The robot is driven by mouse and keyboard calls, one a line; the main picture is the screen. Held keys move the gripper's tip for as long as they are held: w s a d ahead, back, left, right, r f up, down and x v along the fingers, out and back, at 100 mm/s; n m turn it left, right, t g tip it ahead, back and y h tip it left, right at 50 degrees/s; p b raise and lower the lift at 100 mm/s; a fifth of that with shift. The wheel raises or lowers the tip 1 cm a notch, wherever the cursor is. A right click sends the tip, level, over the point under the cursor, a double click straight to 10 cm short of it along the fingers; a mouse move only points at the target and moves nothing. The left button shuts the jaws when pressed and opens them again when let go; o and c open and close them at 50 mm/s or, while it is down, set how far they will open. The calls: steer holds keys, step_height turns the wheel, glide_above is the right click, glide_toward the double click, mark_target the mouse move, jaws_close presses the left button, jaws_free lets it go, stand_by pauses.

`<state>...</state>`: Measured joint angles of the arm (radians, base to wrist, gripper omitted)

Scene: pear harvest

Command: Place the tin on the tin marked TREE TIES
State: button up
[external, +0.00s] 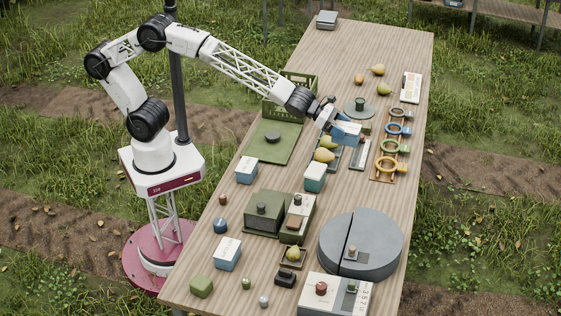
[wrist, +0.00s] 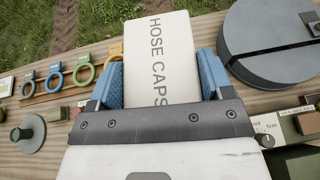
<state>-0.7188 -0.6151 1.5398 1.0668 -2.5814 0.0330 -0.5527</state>
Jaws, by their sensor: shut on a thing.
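A tin with a pale lid lettered HOSE CAPS (wrist: 163,50) is held between the two blue fingers of my gripper (wrist: 162,78) in the wrist view. In the external view my gripper (external: 343,128) is above the table's middle right, over a tray with pears. Three other box-shaped tins with pale lids stand on the table: a blue one (external: 245,175) at the left, a teal one (external: 315,183) near the middle, and a blue one (external: 227,260) at the front left. Their lettering is too small to read, so I cannot tell which is marked TREE TIES.
Yellow-green pears (external: 324,155) lie below my gripper. A rack of coloured rings (external: 389,165) is to its right. A green crate (external: 297,85) stands behind. A round grey split block (external: 375,235) and dark green boxes (external: 262,208) fill the front. Bare wood shows at the far end.

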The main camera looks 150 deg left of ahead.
steer(key=shift+s, duration=0.1)
steer(key=shift+s+d+r, duration=0.15)
steer(key=shift+s+d, duration=0.15)
steer(key=shift+s, duration=0.2)
steer(key=s+d+f+m+t+h, duration=0.1)
steer(key=s+d+m+h, duration=0.1)
steer(key=s+d, duration=1.5)
steer(key=s+d+f, duration=0.4)
steer(key=s+d, duration=0.2)
steer(key=s, duration=0.1)
steer(key=s+d+f+m+h, duration=0.1)
steer(key=s+d+f, duration=0.2)
steer(key=s+d, duration=0.4)
steer(key=s+d+f+t, duration=0.1)
steer(key=s+d+f, duration=0.3)
steer(key=s+d, duration=0.3)
steer(key=shift+f+h, duration=0.35)
steer(key=shift+h, duration=0.05)
steer(key=shift+m, duration=0.3)
steer(key=shift+w+a+f, duration=0.25)
steer(key=shift+w+a, duration=1.25)
steer(key=shift+w, duration=0.7)
steer(key=shift+w+a+f, duration=0.25)
steer(key=shift+w+a, duration=1.25)
steer(key=shift+w, duration=0.65)
steer(key=shift+w+a+f, duration=0.25)
steer(key=shift+w+a, duration=1.25)
steer(key=shift+w, duration=0.7)
